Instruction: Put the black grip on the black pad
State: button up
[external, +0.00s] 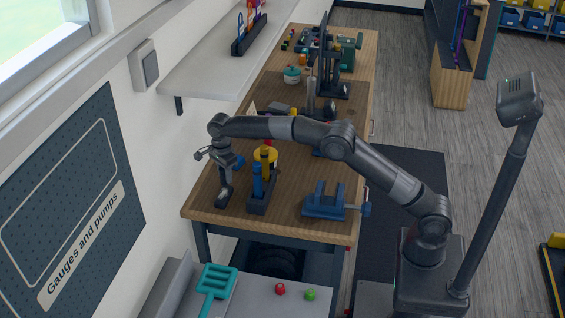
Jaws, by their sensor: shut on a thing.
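My gripper (224,193) points down over the near left corner of the wooden workbench, left of the tool holder. It is shut on a small dark piece (223,201), which looks like the black grip. The piece is low, close to the bench top; I cannot tell whether it touches it. I cannot make out the black pad for certain in this view.
A dark holder (259,207) with blue and yellow tools stands just right of my gripper. A blue vise (335,203) sits near the bench's front right. Behind are a monitor (326,62) and a teal pot (292,74). The wall shelf (205,78) overhangs the left side.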

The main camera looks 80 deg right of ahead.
aim_at(221, 170)
jog(key=shift+w+a+f, duration=0.35)
jog(key=shift+a+f, duration=0.05)
jog(key=shift+a, duration=0.1)
jog(key=shift+f, duration=2)
jog(key=shift+f, duration=0.1)
jog(key=o, duration=1)
jog(key=shift+c, duration=0.2)
notch_tip(221, 170, up, 11)
jog(key=shift+r, duration=0.65)
jog(key=shift+a, duration=0.1)
